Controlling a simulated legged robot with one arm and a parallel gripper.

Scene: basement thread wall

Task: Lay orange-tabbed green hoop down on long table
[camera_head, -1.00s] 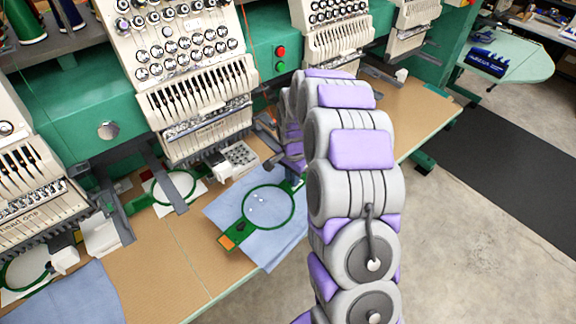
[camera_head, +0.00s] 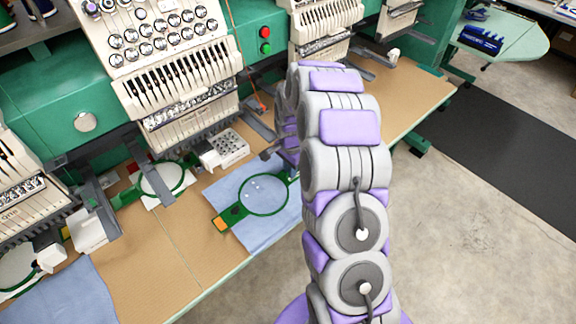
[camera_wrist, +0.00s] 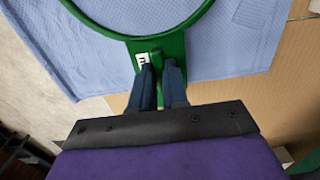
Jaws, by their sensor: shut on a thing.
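The orange-tabbed green hoop (camera_head: 263,212) is a green ring with an orange tab at its lower left end, in the middle of the head view. Blue cloth (camera_head: 226,186) shows beneath it and through the ring. In the wrist view my gripper (camera_wrist: 158,72) is shut on the hoop's green bracket (camera_wrist: 172,44), which has a white label beside the fingers. The ring (camera_wrist: 135,36) extends away from the fingers over the cloth. In the head view my arm hides the gripper. I cannot tell whether the hoop touches the cloth. The long table (camera_head: 185,240) has a tan top.
Embroidery machine heads (camera_head: 165,70) stand along the back of the table. Another green hoop (camera_head: 162,180) sits under one head. A white perforated block (camera_head: 225,148) stands behind the cloth. Bare tabletop shows left of the cloth. A dark mat (camera_head: 510,150) lies on the floor at right.

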